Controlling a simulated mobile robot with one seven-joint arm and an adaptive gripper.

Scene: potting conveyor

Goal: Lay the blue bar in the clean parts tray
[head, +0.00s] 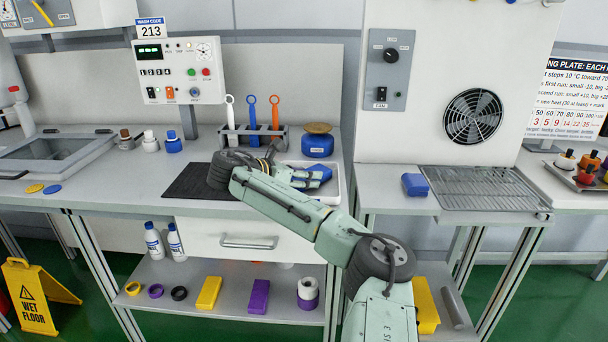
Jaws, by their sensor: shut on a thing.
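My gripper (311,180) is over the white tray at the right end of the left counter, partly hidden by my own arm. It is shut on the blue bar (322,172), which shows as a small blue patch at the fingers. The white tray (334,196), which looks like the clean parts tray, is partly covered by my arm. I cannot tell whether the bar touches the tray floor.
A tool rack (240,140) and a round blue container (318,146) stand behind the tray. A dark mat (195,183) lies to its left. A blue block (415,184) sits on the right counter beside a wire rack (480,188).

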